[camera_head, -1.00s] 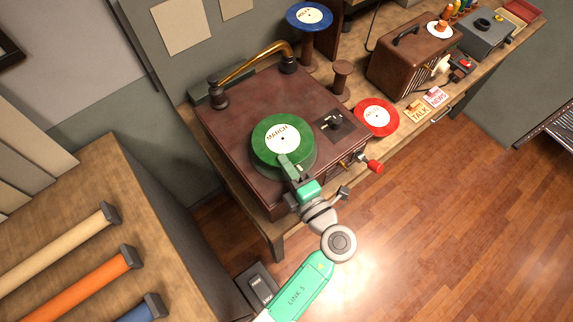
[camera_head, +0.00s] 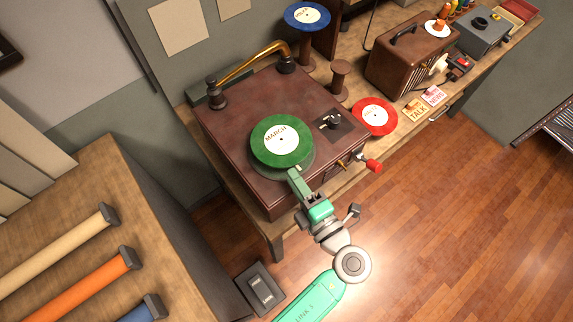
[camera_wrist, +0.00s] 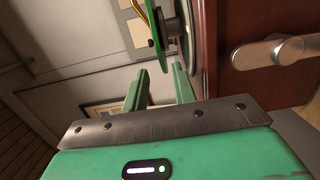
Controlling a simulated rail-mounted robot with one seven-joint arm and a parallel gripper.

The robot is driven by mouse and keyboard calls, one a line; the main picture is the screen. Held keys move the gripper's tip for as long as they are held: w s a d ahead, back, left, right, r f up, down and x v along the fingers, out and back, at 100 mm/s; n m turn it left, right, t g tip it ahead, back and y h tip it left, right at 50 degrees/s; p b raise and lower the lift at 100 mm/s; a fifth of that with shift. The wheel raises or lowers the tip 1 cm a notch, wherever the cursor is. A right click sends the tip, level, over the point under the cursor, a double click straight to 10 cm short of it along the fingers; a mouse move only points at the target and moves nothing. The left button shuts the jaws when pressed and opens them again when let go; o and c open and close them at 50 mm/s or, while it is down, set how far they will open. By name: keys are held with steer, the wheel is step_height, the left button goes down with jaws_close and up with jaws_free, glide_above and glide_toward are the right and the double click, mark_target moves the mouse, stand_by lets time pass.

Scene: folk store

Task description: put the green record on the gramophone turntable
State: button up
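The green record (camera_head: 270,157), with a white MARCH label, is over the turntable (camera_head: 304,168) on the brown gramophone (camera_head: 232,135). In the wrist view the green record (camera_wrist: 154,40) shows edge-on, with a gap between it and the turntable platter (camera_wrist: 184,75), so it looks raised above the platter. The spindle area is partly hidden there. My gripper (camera_head: 293,173) is just off the record's front edge. In the wrist view the fingers of my gripper (camera_wrist: 160,88) are apart, with nothing between them.
A red record (camera_head: 387,122) lies right of the gramophone, near the red-knobbed crank (camera_head: 373,166). The brass tonearm (camera_head: 250,65) is at the back. A blue record (camera_head: 307,27) sits on a spool stand. Small TALK and NEWS cards (camera_head: 416,111) lie farther right.

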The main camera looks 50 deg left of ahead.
steer(key=s+d, duration=0.1)
steer(key=d, duration=0.6)
